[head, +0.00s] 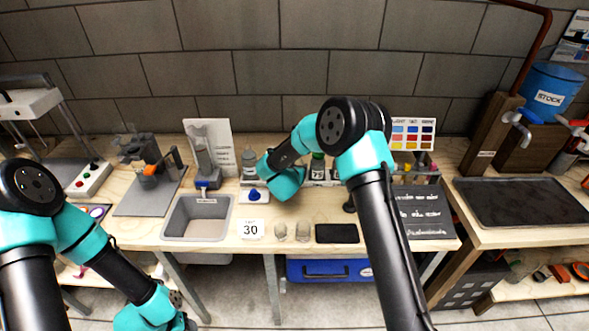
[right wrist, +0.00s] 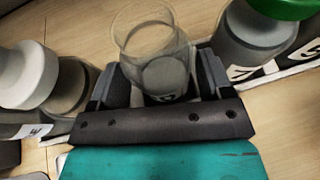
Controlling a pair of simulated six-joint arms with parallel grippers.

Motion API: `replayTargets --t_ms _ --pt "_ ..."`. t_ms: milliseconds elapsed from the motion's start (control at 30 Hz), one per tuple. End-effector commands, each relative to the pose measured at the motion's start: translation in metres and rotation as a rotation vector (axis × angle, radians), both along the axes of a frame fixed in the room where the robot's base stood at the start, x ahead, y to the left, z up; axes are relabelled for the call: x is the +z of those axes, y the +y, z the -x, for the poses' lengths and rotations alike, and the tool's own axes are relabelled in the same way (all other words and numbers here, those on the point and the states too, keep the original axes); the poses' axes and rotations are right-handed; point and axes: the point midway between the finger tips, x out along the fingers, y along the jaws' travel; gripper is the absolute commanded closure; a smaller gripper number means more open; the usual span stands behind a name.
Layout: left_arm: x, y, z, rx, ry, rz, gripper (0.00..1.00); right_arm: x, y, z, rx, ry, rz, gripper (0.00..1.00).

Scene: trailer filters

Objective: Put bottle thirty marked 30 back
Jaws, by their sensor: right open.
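A white card marked 30 (head: 250,229) is at the bench's front edge. A bottle marked 30 cannot be picked out. My right gripper (right wrist: 161,82) is open, its fingers on both sides of a clear, open-topped vessel (right wrist: 150,45) in the right wrist view; I cannot tell whether they touch it. The vessel's label is mostly hidden and unreadable. In the head view my right forearm and wrist cover that spot. A green-capped bottle (head: 318,162) stands beside it, also in the right wrist view (right wrist: 255,40). My left arm runs out at the bottom left, its fingers unseen.
A white-capped bottle (right wrist: 25,75) stands left of the right gripper. A grey bottle (head: 249,162) stands at the rack's left end. A grey bin (head: 197,218), two small glasses (head: 281,232) and a black pad (head: 337,233) line the front. Neighbouring bottles leave little side room.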

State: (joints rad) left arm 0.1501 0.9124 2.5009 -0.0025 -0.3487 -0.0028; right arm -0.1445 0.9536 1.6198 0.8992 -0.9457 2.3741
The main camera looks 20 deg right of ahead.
Motion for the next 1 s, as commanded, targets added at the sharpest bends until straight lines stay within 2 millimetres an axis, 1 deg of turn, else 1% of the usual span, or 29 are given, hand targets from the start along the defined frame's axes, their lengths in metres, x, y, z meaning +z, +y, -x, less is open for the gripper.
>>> replayTargets --t_ms 167,400,600,767,1000 --pt "0.000 0.000 0.000 0.000 0.000 0.000 0.51 0.010 0.011 0.020 0.003 -0.001 0.000 0.27" --pt "0.000 0.000 0.000 0.000 0.000 0.000 0.51 0.027 0.030 0.058 0.003 0.001 -0.001 0.27" --pt "0.000 0.000 0.000 0.000 0.000 0.000 0.51 0.040 0.043 0.083 0.003 -0.001 -0.001 0.27" --pt "0.000 0.000 0.000 0.000 0.000 0.000 0.51 0.044 0.047 0.093 0.001 -0.001 0.000 0.27" --pt "0.000 0.000 0.000 0.000 0.000 0.000 0.51 0.044 0.047 0.094 0.001 0.000 0.000 0.27"
